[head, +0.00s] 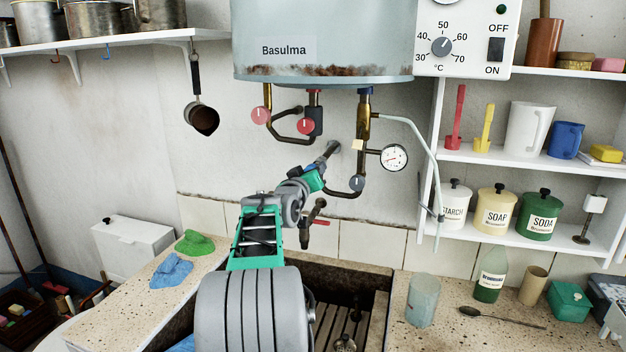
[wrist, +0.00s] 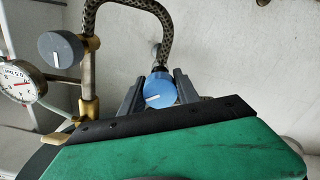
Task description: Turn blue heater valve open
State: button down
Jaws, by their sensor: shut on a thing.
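The blue heater valve (wrist: 160,88) is a round blue knob with a short white mark, which lies nearly level and slightly tilted at its lower left in the wrist view. My gripper (wrist: 160,92) is shut on it, one dark finger on each side. In the head view my gripper (head: 322,168) reaches up to the pipes under the heater (head: 340,45), and it hides the blue knob there. A braided hose (wrist: 167,22) runs from the knob to a brass pipe with a grey knob (wrist: 61,48), also in the head view (head: 356,183).
A gauge (head: 394,157) hangs right of the brass pipe. A red-handled tap (head: 318,222) is just below my wrist. The stone trough (head: 375,310) lies under the arm; shelves (head: 530,155) stand at right.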

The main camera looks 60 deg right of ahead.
jog(key=n+b, duration=0.2)
jog(key=n, duration=0.8)
jog(key=shift+r+n, duration=0.1)
jog(key=shift+n, duration=0.3)
jog(key=c, duration=0.9)
grip_release()
jog(key=shift+s, duration=0.1)
jog(key=s+a+b, duration=0.1)
jog(key=a+b, duration=0.1)
jog(key=a, duration=0.5)
jog(key=shift+a+b, duration=0.35)
jog(key=shift+s, duration=0.1)
